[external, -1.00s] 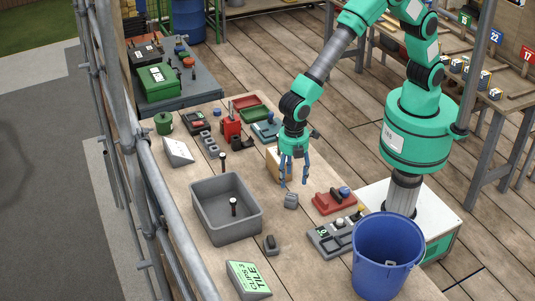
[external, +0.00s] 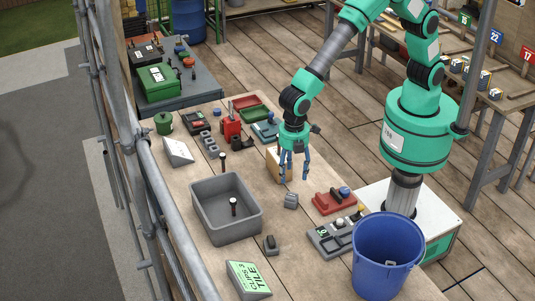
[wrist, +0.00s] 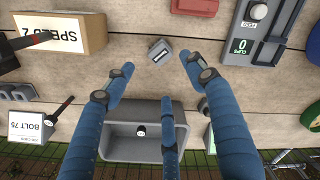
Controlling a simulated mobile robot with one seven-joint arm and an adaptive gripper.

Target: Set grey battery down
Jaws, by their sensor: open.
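The grey battery (external: 291,200) is a small grey block standing on the wooden bench, to the right of the grey bin. It also shows near the top middle of the wrist view (wrist: 159,51), with a pale mark on its face. My gripper (external: 295,177) has blue fingers and hangs just above and behind the battery in the external view. In the wrist view my gripper (wrist: 158,76) is spread open, with nothing between the fingers. The battery appears apart from the fingertips.
The grey bin (external: 205,222) holds a black-handled tool. A wooden box (external: 273,163) stands close behind my gripper. A red holder (external: 334,202) and a grey clips tray (external: 322,241) are to the right, near the blue bucket (external: 386,250). A small grey-black item (external: 270,245) lies in front.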

